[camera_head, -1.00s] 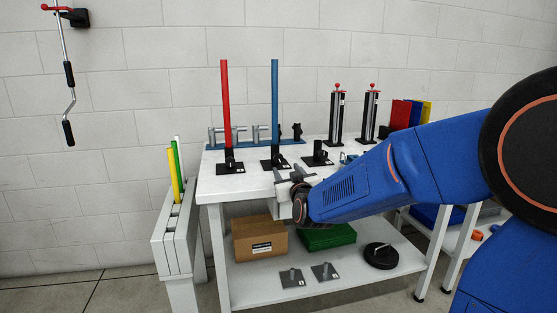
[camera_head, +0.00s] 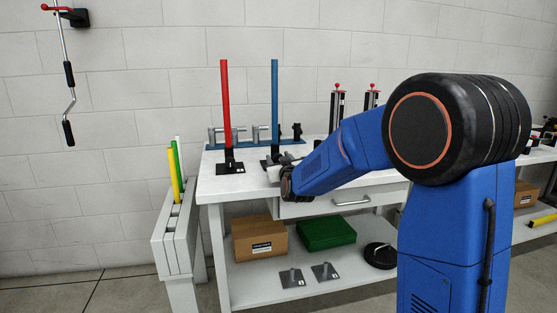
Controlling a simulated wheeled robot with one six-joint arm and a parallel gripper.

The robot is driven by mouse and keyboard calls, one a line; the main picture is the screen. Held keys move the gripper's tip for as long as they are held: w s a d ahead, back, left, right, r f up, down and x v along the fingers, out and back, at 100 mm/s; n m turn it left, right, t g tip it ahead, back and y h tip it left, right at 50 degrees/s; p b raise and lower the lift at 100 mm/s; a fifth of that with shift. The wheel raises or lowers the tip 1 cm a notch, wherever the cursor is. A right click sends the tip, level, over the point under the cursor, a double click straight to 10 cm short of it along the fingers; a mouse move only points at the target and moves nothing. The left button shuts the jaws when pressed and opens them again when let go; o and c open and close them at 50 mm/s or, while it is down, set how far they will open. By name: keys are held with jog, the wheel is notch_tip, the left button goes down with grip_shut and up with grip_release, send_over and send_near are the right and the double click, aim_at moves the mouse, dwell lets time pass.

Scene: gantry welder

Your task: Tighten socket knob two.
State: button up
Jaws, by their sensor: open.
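A red rod (camera_head: 226,105) stands upright in a black socket (camera_head: 229,164) on the white workbench (camera_head: 228,186). A blue rod (camera_head: 275,100) stands upright in a second black socket (camera_head: 268,163) to its right. My gripper (camera_head: 273,172) is open at the front of the blue rod's socket and overlaps its right part in the picture. I cannot tell whether the fingers touch it. The socket's knob is too small or hidden to make out. A third socket is hidden behind my arm.
A rack with grey clamps (camera_head: 232,137) runs along the bench's back. Two black posts with red tops (camera_head: 337,100) stand behind my arm. Yellow and green rods (camera_head: 175,170) stand in a holder left of the bench. The shelf below holds a cardboard box (camera_head: 259,236) and a green box (camera_head: 326,232).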

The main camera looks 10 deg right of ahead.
jog(key=c, duration=1.1)
jog(key=shift+o, duration=0.2)
jog(key=m, duration=0.4)
jog(key=shift+m, duration=0.4)
jog(key=o, duration=1.1)
jog(key=shift+c, duration=0.2)
